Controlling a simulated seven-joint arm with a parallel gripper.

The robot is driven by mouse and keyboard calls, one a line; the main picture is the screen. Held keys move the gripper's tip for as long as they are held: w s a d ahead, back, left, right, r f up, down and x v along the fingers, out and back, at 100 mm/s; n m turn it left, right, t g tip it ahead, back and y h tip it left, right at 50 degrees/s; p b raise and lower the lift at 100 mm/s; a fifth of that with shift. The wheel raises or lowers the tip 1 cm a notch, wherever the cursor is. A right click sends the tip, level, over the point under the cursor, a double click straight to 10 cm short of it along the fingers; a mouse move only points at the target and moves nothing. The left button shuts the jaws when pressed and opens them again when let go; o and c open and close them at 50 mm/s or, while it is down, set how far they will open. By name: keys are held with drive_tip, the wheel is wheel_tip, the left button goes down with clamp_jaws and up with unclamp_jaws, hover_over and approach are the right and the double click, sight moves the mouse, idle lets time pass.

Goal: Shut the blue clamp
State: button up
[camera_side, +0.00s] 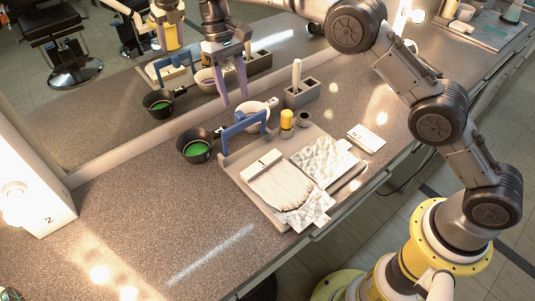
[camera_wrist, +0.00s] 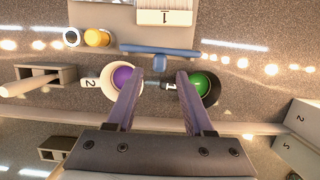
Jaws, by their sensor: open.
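The blue clamp (camera_side: 243,124) is a blue bar on legs at the far edge of a grey board (camera_side: 232,163). In the side view it stands up from the board, with a gap under its bar. The wrist view shows it as a long blue bar (camera_wrist: 185,51) with a small blue tab (camera_wrist: 159,63) at its middle. My gripper (camera_side: 231,99) is open and empty, above and behind the clamp on the mirror side. In the wrist view my two fingers (camera_wrist: 157,80) point toward the tab, one on each side of it, apart from the bar.
A black bowl with green contents (camera_side: 196,150) and a white bowl with purple contents (camera_wrist: 122,78) flank my fingers. A yellow-topped bottle (camera_side: 287,120) and a grey holder (camera_side: 300,94) stand right. The mirror (camera_side: 110,110) is close behind. The counter's left is clear.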

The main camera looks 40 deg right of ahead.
sight(240, 113)
drive_tip(key=shift+x, duration=2.55)
drive_tip(key=shift+s+f, duration=0.15)
drive_tip(key=shift+f, duration=0.15)
clamp_jaws()
